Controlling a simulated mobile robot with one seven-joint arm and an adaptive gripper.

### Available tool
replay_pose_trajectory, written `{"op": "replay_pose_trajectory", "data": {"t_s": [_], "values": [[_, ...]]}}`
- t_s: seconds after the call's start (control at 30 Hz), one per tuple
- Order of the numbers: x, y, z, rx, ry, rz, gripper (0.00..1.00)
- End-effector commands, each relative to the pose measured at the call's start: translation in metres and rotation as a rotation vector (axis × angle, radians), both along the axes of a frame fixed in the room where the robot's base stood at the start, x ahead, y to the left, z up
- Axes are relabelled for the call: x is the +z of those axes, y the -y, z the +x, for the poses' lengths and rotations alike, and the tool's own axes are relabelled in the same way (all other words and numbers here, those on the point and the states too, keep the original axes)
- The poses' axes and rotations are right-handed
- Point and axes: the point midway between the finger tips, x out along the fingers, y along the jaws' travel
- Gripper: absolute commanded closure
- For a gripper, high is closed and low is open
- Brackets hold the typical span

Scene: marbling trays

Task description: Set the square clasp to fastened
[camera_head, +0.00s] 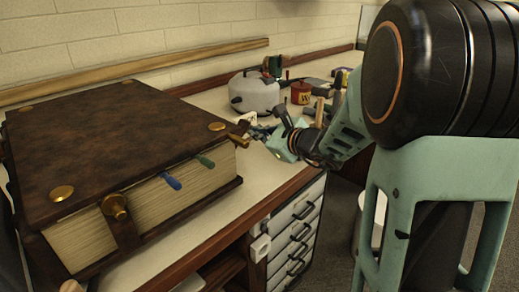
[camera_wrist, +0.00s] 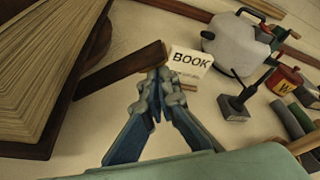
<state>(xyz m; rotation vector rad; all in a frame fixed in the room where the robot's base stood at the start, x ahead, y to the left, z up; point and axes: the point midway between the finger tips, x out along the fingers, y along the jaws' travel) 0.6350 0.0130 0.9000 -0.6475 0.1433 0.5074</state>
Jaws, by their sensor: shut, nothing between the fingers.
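A large brown book (camera_head: 115,140) lies closed on the bench at the left, and its page edges fill the upper left of the wrist view (camera_wrist: 40,60). The square clasp (camera_head: 239,131) is a brown strap at the book's far right corner. It sticks outward from the book, not folded up against the cover. The strap also shows in the wrist view (camera_wrist: 122,70), its outer end by my fingertips. My gripper (camera_head: 262,132) is shut and empty beside that end; its fingers show in the wrist view (camera_wrist: 158,80). I cannot tell whether they touch the strap.
A second clasp with a round brass knob (camera_head: 115,206) is on the book's front edge. A BOOK card (camera_wrist: 188,62) stands just beyond my fingers. A pale kettle-like pot (camera_head: 254,92) and a red tin (camera_head: 301,93) stand farther back. Bench surface between is partly clear.

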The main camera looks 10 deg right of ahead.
Motion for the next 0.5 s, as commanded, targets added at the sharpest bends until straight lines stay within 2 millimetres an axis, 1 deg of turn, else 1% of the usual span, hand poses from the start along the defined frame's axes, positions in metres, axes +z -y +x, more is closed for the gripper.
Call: {"op": "replay_pose_trajectory", "data": {"t_s": [0.03,0.2,0.5], "values": [[0.005,-0.004,-0.002,0.003,0.006,-0.001,1.0],[0.02,-0.013,-0.009,0.002,0.004,0.0,1.0],[0.036,-0.031,-0.022,0.003,0.002,0.001,1.0]]}}
